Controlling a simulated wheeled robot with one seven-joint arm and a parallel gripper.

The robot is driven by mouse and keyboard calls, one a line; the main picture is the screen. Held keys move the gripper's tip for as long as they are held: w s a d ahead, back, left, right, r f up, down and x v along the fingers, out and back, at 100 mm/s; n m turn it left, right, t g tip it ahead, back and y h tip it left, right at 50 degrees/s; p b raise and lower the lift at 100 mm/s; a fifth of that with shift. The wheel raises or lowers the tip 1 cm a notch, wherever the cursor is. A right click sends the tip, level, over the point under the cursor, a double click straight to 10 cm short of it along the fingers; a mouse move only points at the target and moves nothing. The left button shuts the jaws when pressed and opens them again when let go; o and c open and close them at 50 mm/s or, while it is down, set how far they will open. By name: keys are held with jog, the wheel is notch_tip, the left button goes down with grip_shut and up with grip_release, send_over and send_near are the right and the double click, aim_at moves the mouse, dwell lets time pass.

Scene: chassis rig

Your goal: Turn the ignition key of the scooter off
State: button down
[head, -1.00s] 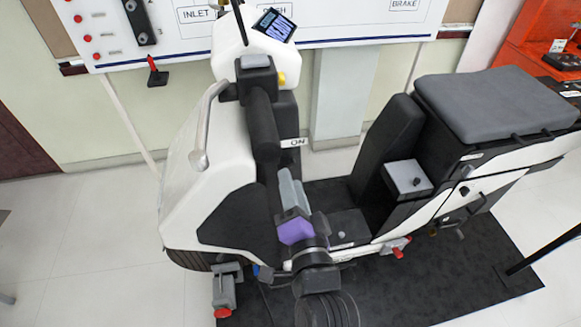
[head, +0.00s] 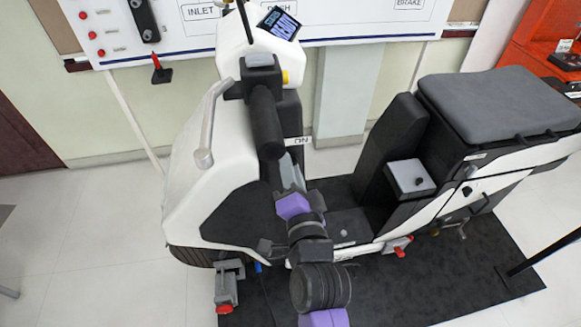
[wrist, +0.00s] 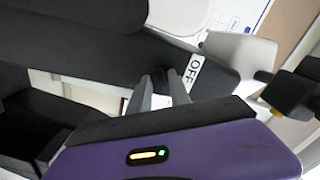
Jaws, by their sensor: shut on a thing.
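The white and black scooter (head: 225,130) stands upright in the middle of the head view. My gripper (head: 286,172) reaches up to its dark front panel, just below a white ON label (head: 297,141). In the wrist view, my gripper's grey fingers (wrist: 163,84) are close together against the dark panel, beside a white OFF label (wrist: 195,73). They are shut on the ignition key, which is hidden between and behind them. I cannot see the key's angle.
The black handlebar grip (head: 266,122) hangs close above my gripper. A small lit display (head: 279,23) tops the scooter. The black seat (head: 493,103) is at the right, and a dark mat (head: 400,290) lies below. A labelled white board (head: 340,20) stands behind.

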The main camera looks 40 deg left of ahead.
jog(key=shift+f+n, duration=0.1)
jog(key=shift+n, duration=0.2)
jog(key=n+b, duration=0.6)
jog(key=n, duration=0.5)
jog(key=shift+n, duration=0.3)
dwell(0.3)
jog(key=c, duration=1.4)
grip_release()
jog(key=shift+c, duration=0.2)
